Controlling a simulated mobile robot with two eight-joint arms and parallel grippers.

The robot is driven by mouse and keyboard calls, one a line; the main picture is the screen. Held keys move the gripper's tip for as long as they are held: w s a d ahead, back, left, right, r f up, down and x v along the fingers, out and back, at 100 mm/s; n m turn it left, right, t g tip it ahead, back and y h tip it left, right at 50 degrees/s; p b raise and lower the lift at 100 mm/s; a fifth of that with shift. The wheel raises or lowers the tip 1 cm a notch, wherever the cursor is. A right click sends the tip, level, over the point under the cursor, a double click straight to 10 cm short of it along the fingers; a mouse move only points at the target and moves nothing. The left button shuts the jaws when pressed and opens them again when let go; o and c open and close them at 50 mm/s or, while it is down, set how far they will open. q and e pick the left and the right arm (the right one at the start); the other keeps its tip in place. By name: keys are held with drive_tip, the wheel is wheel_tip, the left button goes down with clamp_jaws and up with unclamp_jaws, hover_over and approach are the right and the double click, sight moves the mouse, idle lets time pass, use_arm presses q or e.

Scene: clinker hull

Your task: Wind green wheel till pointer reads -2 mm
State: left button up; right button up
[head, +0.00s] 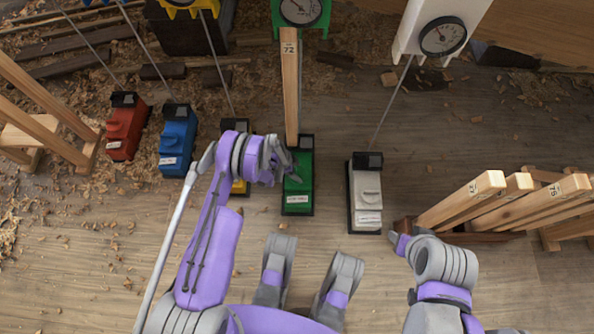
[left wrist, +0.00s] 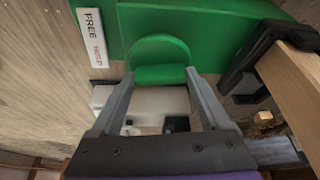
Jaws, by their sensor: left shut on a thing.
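The green block unit (head: 298,200) stands on the floor in the middle of the head view. Its rounded green wheel (left wrist: 160,52) shows in the left wrist view, between the two grey fingers of my left gripper (left wrist: 160,74). In the head view my left gripper (head: 286,172) reaches the green unit from the left, shut on the wheel. The green-framed dial (head: 300,10) is at the top edge; its pointer is too small to read. A white label (left wrist: 93,37) on the green unit shows the word FREE. My right gripper (head: 398,242) is low at the right, its fingers unclear.
A wooden post marked 72 (head: 290,85) rises behind the green unit. Red (head: 125,130), blue (head: 177,140), yellow (head: 239,187) and white (head: 366,195) units stand either side. Numbered wooden posts (head: 465,200) lean at the right. Shavings litter the floor.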

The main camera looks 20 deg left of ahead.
use_arm(q)
drive_tip(key=shift+n+t, duration=0.4)
drive_tip(key=shift+n, duration=0.6)
drive_tip(key=shift+c, duration=0.2)
drive_tip(key=shift+y, duration=0.3)
drive_tip(key=o, duration=1.2)
drive_tip(key=p+v, duration=0.3)
drive_tip(key=v, duration=0.7)
drive_tip(key=shift+a+r, duration=0.1)
drive_tip(key=shift+r, duration=0.3)
